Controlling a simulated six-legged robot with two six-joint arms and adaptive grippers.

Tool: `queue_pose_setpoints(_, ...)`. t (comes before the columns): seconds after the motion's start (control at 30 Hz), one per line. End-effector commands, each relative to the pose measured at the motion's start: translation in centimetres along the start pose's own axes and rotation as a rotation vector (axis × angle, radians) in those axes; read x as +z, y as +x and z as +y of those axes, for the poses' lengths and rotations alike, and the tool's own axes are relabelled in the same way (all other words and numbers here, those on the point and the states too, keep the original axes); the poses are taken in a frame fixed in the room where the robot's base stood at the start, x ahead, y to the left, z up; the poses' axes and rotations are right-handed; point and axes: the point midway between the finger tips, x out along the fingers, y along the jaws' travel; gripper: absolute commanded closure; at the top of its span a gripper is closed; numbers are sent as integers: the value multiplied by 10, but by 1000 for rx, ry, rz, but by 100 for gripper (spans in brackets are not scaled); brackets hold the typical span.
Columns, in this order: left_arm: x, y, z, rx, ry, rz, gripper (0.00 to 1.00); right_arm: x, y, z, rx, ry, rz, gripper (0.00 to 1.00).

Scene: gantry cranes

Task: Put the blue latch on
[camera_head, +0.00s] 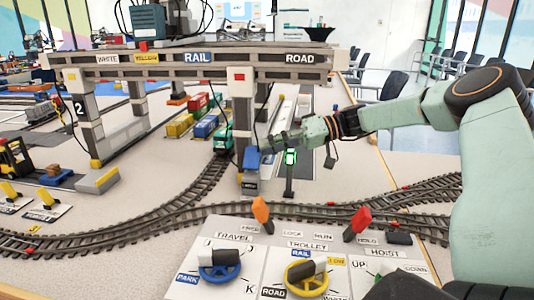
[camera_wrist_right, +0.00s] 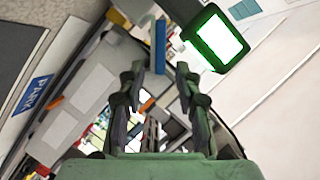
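A small blue piece, which looks like the blue latch (camera_head: 251,158), sits upright on the front leg of the gantry crane. In the right wrist view the blue latch (camera_wrist_right: 160,46) is a narrow upright bar just beyond my fingertips. My right gripper (camera_head: 271,144) reaches in from the right, with its tip close beside the latch. The right wrist view shows the right gripper (camera_wrist_right: 160,82) with its two fingers apart and nothing between them. Whether a finger touches the latch cannot be told. My left gripper is not in view.
A green-lit indicator (camera_head: 290,158) on a post stands close by my right gripper, and its screen (camera_wrist_right: 215,38) fills the upper right of the wrist view. The crane beam (camera_head: 200,66) runs overhead. Curved track (camera_head: 160,222) and a control panel (camera_head: 300,232) lie in front.

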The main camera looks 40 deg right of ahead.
Motion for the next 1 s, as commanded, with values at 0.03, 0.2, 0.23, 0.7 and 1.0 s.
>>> queue_pose_setpoints(0.03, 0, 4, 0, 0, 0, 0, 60, 1, 6, 1, 0, 0, -3, 66)
queue_pose_setpoints(0.2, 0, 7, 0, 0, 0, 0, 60, 0, 14, 1, 1, 0, 0, 66)
queue_pose_setpoints(0.23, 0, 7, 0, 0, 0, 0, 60, 0, 15, 1, 2, 0, 0, 66)
queue_pose_setpoints(0.7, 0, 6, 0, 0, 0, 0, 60, -1, 13, 2, 2, 1, 2, 86)
queue_pose_setpoints(1.0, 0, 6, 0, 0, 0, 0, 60, -1, 13, 2, 2, 0, 2, 100)
